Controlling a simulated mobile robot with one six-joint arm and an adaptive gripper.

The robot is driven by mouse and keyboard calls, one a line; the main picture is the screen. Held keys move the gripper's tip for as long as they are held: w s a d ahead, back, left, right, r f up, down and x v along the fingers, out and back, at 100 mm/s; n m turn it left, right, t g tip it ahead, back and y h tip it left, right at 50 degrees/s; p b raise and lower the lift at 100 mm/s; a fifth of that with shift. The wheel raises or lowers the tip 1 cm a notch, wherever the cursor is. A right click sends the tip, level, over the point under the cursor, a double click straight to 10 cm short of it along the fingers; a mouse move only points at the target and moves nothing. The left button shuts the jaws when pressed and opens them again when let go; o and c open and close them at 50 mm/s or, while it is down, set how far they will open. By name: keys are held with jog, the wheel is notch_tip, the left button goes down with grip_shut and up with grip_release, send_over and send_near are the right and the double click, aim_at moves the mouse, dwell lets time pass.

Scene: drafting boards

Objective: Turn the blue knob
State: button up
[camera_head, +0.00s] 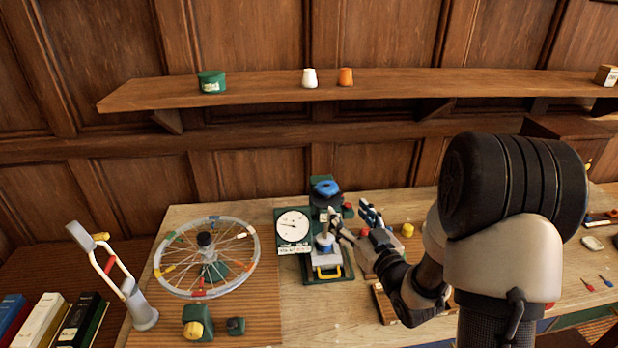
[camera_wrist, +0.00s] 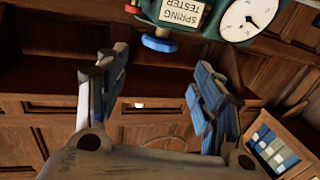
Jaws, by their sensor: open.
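The blue knob (camera_head: 326,188) sits on top of the green spring tester (camera_head: 343,269), beside its round white dial (camera_head: 293,223). In the wrist view the tester hangs upside down along the top edge, and the blue knob (camera_wrist: 160,44) shows beyond the gap between the fingertips. My gripper (camera_head: 353,222) is open and empty, in front of and to the lower right of the knob in the head view, apart from it. In the wrist view my gripper (camera_wrist: 160,72) has its two fingers spread wide. My wrist covers part of the bench by the tester.
A spoked wheel (camera_head: 207,257) stands left of the tester. A small red part (camera_head: 348,209) sticks out beside the knob. A yellow cylinder (camera_head: 408,230) is right of the gripper. A wooden shelf (camera_head: 250,93) with small pots runs along the wall above.

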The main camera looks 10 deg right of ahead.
aim_at(322, 181)
jog(key=b+x, duration=0.1)
jog(key=x, duration=1.6)
jog(key=shift+w, duration=0.15)
jog(key=shift+c, duration=0.5)
jog(key=shift+a, duration=0.1)
jog(key=c, duration=0.8)
jog(key=shift+c, duration=0.5)
jog(key=shift+f, duration=0.2)
jog(key=shift+c, duration=0.7)
